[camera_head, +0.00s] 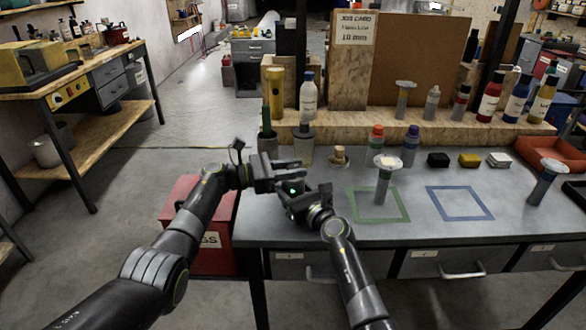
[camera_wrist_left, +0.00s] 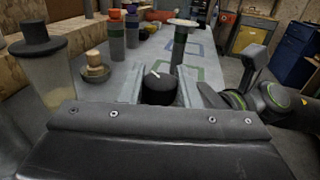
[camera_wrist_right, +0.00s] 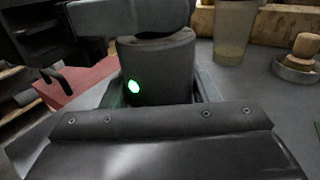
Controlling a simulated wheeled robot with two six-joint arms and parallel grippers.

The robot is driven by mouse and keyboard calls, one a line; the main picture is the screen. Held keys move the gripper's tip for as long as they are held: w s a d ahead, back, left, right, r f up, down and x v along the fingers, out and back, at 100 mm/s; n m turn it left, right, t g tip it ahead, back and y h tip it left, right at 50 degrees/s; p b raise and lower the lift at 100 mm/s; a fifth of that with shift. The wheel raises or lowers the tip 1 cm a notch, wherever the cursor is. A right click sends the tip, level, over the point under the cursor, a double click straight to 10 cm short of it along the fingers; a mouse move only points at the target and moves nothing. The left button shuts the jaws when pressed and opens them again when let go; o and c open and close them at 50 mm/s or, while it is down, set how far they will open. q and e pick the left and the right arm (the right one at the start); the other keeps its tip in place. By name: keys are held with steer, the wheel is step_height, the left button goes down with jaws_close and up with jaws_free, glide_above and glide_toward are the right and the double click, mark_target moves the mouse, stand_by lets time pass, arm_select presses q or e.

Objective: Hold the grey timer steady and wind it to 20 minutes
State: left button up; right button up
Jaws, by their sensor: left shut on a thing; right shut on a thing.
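The grey timer shows in the right wrist view as an upright grey cylinder (camera_wrist_right: 165,68) with a lit green light on its side. My right gripper (camera_head: 291,196) is shut on this body. In the left wrist view its dark round knob (camera_wrist_left: 158,92) carries a white pointer mark and sits between the fingers of my left gripper (camera_wrist_left: 160,88). My left gripper is shut on the knob from above the right one. In the head view the grippers hide most of the timer, near the left end of the bench (camera_head: 330,222). I cannot read any minute scale.
A green square outline (camera_head: 404,212) and a blue one (camera_head: 484,214) mark the bench. A bottle (camera_head: 308,98) and a wooden knob piece (camera_head: 340,153) are behind my grippers. A red box (camera_head: 203,250) is left.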

arm_select(q)
steer(key=shift+f, duration=0.15)
steer(key=o, duration=1)
steer(key=shift+c, duration=0.2)
steer(key=shift+a, duration=0.1)
steer(key=v, duration=1.2)
